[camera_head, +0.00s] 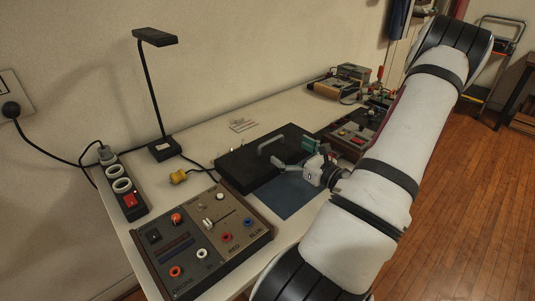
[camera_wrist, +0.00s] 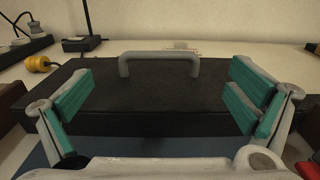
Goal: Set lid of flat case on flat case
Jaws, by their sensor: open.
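A black flat case topped by its dark lid (camera_head: 245,162) sits on the table in the head view. The lid has a grey bar handle on its top. In the wrist view the lid (camera_wrist: 150,90) fills the middle, with the handle (camera_wrist: 158,57) standing at its centre. I cannot tell a seam between lid and case, nor whether the lid is fully seated. My gripper (camera_head: 296,155) is open and empty at the right side of the lid. Its teal finger pads (camera_wrist: 160,98) are spread wide, short of the handle and apart from it.
A blue mat (camera_head: 292,197) lies in front of the lid. A control box with knobs (camera_head: 205,240) is at the front, a power strip (camera_head: 128,190) at the left. A desk lamp (camera_head: 164,148) stands behind. More electronics (camera_head: 352,135) line the right side.

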